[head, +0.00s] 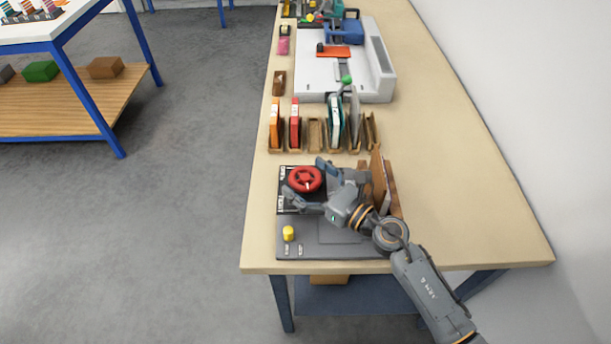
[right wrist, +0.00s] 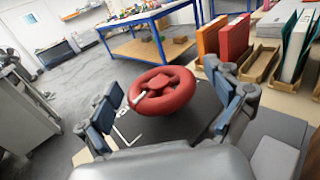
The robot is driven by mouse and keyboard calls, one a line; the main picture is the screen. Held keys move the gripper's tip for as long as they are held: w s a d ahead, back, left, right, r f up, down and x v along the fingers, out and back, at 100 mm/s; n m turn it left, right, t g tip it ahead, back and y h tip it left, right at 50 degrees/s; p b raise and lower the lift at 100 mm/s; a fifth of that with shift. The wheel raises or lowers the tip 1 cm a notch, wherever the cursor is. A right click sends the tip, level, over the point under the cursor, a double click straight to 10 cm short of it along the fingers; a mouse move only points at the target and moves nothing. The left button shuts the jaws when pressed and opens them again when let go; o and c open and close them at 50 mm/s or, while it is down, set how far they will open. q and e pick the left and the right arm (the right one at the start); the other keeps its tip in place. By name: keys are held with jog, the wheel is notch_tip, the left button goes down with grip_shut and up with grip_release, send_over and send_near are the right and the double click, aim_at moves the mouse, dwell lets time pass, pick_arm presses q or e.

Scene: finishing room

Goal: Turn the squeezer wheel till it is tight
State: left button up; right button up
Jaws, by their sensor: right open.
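The squeezer wheel (head: 306,179) is a red ring with a hub and spokes, on top of a dark squeezer base (head: 288,206) near the front of the bench. My right gripper (head: 307,181) is open, with one finger on either side of the wheel in the head view. In the right wrist view the wheel (right wrist: 161,90) shows between the two spread blue-padded fingers (right wrist: 172,106), with gaps on both sides. I cannot tell how the gripper's height compares with the wheel's. The gripper and forearm hide part of the squeezer. My left gripper is not in view.
A grey plate with a yellow knob (head: 288,233) lies in front. Wooden boards (head: 379,182) stand close to the right of my gripper. Behind are slots with orange (head: 275,124) and red books (head: 294,124), then a white machine (head: 378,86). The bench's right side is clear.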

jog(key=v, duration=0.7)
jog(key=shift+s+d, duration=0.15)
jog(key=shift+d, duration=0.05)
